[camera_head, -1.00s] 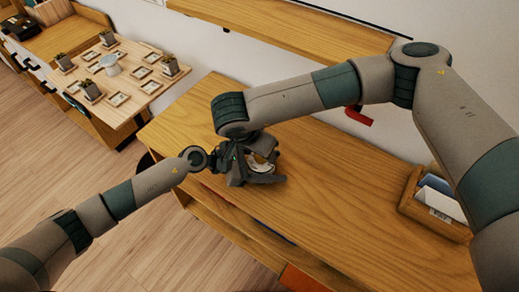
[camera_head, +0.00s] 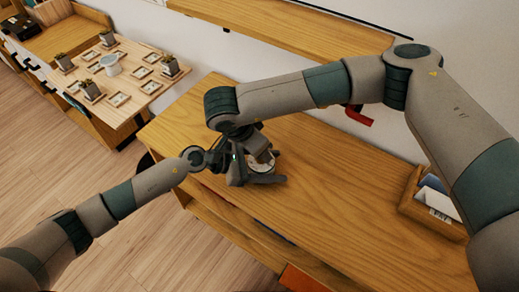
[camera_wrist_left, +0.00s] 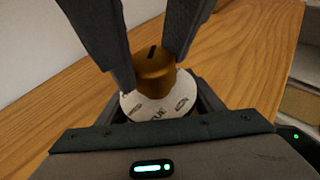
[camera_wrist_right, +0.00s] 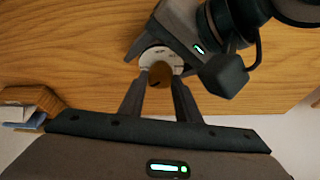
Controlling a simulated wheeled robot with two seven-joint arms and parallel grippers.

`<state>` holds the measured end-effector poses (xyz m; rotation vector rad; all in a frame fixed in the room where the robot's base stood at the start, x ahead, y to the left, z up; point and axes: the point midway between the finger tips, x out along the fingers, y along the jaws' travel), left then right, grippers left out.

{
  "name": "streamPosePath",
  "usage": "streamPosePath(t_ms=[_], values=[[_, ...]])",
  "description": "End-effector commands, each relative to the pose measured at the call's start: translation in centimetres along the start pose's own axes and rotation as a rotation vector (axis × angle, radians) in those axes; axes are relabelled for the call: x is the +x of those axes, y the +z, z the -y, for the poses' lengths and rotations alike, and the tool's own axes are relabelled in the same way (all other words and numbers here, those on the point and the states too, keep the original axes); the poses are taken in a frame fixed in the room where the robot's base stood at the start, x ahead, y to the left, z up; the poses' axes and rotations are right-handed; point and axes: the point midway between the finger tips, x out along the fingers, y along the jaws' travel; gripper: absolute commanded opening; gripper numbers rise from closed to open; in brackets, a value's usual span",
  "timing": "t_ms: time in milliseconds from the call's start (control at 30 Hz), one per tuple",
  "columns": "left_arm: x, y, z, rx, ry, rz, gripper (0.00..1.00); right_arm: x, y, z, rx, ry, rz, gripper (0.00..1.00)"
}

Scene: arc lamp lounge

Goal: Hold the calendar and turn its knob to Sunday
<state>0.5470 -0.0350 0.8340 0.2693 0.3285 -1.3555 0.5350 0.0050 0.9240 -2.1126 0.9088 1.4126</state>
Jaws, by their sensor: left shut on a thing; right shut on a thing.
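The calendar has a round white dial (camera_wrist_left: 150,108) printed with day names and a brass knob (camera_wrist_left: 155,75) with a black mark on top. In the head view the dial (camera_head: 261,163) shows low over the wooden cabinet top, partly covered by my grippers. My left gripper (camera_head: 265,173) is shut on the calendar's body, with its fingers on either side of the dial. My right gripper (camera_wrist_right: 160,84) comes from above and is shut on the knob, one finger on each side. Some of the dial's lettering is hidden by the knob and fingers; the day selected cannot be read.
The cabinet top (camera_head: 330,205) is clear around the calendar. A wooden box with cards (camera_head: 432,208) stands at its right. A wall shelf (camera_head: 300,30) with a red item below runs behind. A table with small potted plants (camera_head: 120,75) stands at the far left.

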Motion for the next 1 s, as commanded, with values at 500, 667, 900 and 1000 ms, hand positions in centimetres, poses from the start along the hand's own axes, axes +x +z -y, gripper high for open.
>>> streamPosePath(t_ms=[500, 667, 900, 1000], values=[[0.00, -0.07, 0.03, -0.001, 0.000, -0.001, 0.26, -0.05, -0.03, 0.37, 0.392, 0.162, 0.000, 0.08], [0.01, -0.07, 0.04, -0.001, -0.001, -0.001, 0.26, -0.03, -0.06, 0.42, 0.472, 0.195, 0.001, 0.08], [0.02, -0.07, 0.05, -0.001, -0.001, -0.001, 0.26, -0.04, -0.10, 0.48, 0.529, 0.217, 0.001, 0.08], [0.02, -0.08, 0.06, -0.001, -0.001, -0.001, 0.26, -0.04, -0.09, 0.48, 0.535, 0.220, 0.001, 0.08]])
